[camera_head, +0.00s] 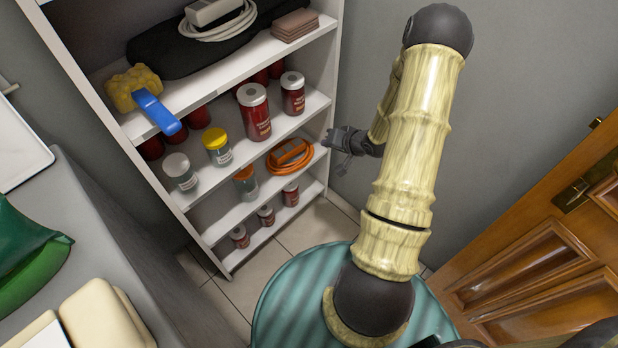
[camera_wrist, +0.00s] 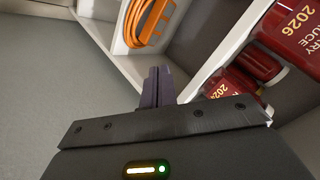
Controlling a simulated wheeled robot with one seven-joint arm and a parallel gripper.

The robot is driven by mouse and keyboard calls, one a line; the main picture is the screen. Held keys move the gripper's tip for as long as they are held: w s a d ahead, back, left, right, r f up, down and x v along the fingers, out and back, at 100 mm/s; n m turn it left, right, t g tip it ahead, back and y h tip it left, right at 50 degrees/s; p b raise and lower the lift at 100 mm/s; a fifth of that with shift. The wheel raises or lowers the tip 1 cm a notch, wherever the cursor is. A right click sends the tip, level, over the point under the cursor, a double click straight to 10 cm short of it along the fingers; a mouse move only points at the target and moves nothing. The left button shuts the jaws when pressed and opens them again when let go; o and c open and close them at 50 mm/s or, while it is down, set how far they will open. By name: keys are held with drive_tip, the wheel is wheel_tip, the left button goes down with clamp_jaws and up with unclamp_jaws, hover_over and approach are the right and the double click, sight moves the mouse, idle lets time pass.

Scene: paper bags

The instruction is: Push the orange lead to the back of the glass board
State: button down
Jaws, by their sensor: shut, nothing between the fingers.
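The orange lead (camera_head: 290,156) lies coiled on the right end of a white shelf board (camera_head: 268,190), the second board from the bottom. It also shows at the top of the wrist view (camera_wrist: 150,24). The board looks white and solid; I cannot tell any glass in it. My gripper (camera_head: 334,140) is at the right side of the shelf unit, apart from the lead and close to the unit's upright. In the wrist view its fingers (camera_wrist: 157,84) are together and empty, below the lead in the picture. Part of the board's depth is hidden.
A jar with an orange lid (camera_head: 246,184) stands left of the lead on the same board. Red cans (camera_head: 254,110) and jars stand on the board above, small cans (camera_head: 266,215) below. The unit's white upright (camera_head: 332,95) borders the lead's right side. A wooden door (camera_head: 545,240) stands right.

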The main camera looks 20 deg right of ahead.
sight(302, 165)
drive_tip(key=s+d+f+m+t+y+b, duration=0.1)
drive_tip(key=s+f+m+t+y+b, duration=0.1)
drive_tip(key=f+b, duration=0.5)
drive_tip(key=s+d+f+m+t+y+b, duration=0.1)
drive_tip(key=f+m+t+b, duration=0.4)
drive_tip(key=f, duration=0.8)
drive_tip(key=s+y+b, duration=0.1)
drive_tip(key=s+b, duration=0.1)
drive_tip(key=shift+s+d+f+b, duration=0.2)
drive_tip(key=shift+d+f+b, duration=0.1)
drive_tip(key=shift+f+b, duration=0.1)
drive_tip(key=shift+w, duration=0.1)
drive_tip(key=b+x, duration=0.5)
drive_tip(key=x, duration=0.8)
drive_tip(key=shift+w+a+r, duration=0.1)
drive_tip(key=shift+w+a, duration=0.05)
drive_tip(key=shift+a, duration=0.1)
drive_tip(key=shift+w+a+r, duration=0.1)
drive_tip(key=shift+w+r, duration=0.05)
drive_tip(key=shift+w, duration=0.1)
